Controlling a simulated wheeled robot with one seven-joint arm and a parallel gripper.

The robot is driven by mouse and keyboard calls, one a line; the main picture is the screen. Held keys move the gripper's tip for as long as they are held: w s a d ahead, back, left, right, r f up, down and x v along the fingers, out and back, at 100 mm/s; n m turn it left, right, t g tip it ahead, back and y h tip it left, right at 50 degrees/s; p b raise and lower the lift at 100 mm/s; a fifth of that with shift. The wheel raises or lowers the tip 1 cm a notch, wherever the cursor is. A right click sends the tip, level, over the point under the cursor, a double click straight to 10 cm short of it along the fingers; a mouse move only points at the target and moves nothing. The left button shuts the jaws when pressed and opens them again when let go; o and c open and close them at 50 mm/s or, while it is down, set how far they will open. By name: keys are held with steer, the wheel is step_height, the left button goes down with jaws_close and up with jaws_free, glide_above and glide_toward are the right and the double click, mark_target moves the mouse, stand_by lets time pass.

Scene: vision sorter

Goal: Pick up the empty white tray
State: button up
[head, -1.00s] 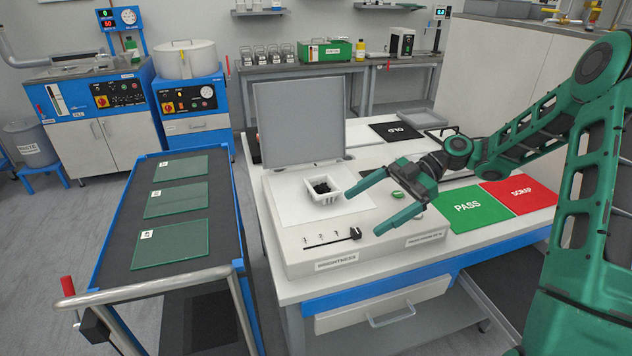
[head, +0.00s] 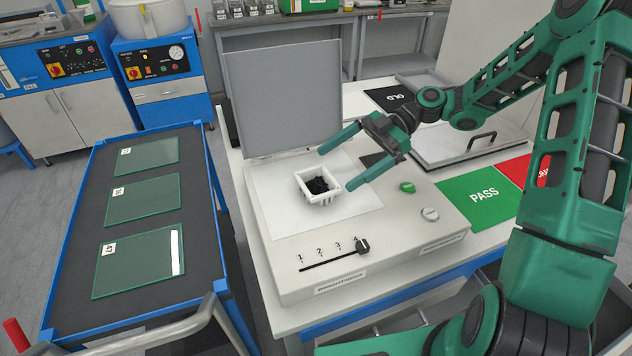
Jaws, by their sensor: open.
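A small white tray (head: 329,199) with slotted sides stands upright on the pale panel of the light box. It is not empty in the head view: a heap of small black pieces (head: 318,185) lies in it. My gripper (head: 335,170) is open, its two green fingers pointing left. In the picture the fingertips are just behind and to the right of the tray. Nothing is between the fingers. I cannot tell how high they are above the tray or whether they touch it.
The light box (head: 400,260) has a raised grey lid (head: 283,100) behind the tray and a brightness slider (head: 335,255) in front. A blue cart (head: 90,235) with green glass plates stands left.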

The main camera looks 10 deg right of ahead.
mark_target(317, 191)
steer(key=shift+s+x, duration=0.2)
steer(key=shift+x, duration=3.65)
steer(key=shift+d+f, duration=0.1)
steer(key=shift+c, duration=0.6)
steer(key=c, duration=1.1)
